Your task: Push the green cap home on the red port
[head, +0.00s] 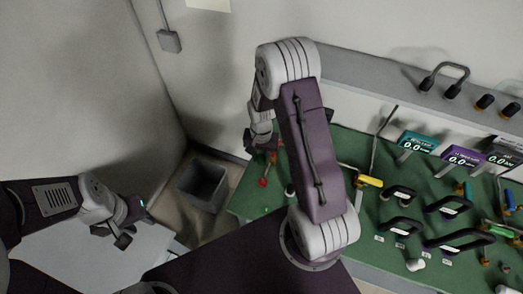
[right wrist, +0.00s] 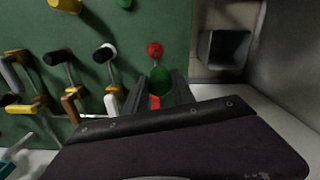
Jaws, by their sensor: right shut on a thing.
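The green cap (right wrist: 160,80) sits between the two fingers of my right gripper (right wrist: 158,88) in the right wrist view, and the gripper is shut on it. A red part (right wrist: 155,102) shows just below the cap between the fingers; whether the cap is seated on it cannot be told. A red knob (right wrist: 155,50) stands just beyond the cap, and it also shows in the head view (head: 262,182). In the head view my right gripper (head: 264,145) is at the board's far left corner, partly hidden by its arm. My left gripper (head: 130,228) is empty, away from the board, its fingers apart.
The green board (head: 345,150) carries several handles, hooks and plugs. Coloured display boxes (head: 416,143) stand at its back. A grey bin (head: 203,182) is on the floor left of the board, near the wall.

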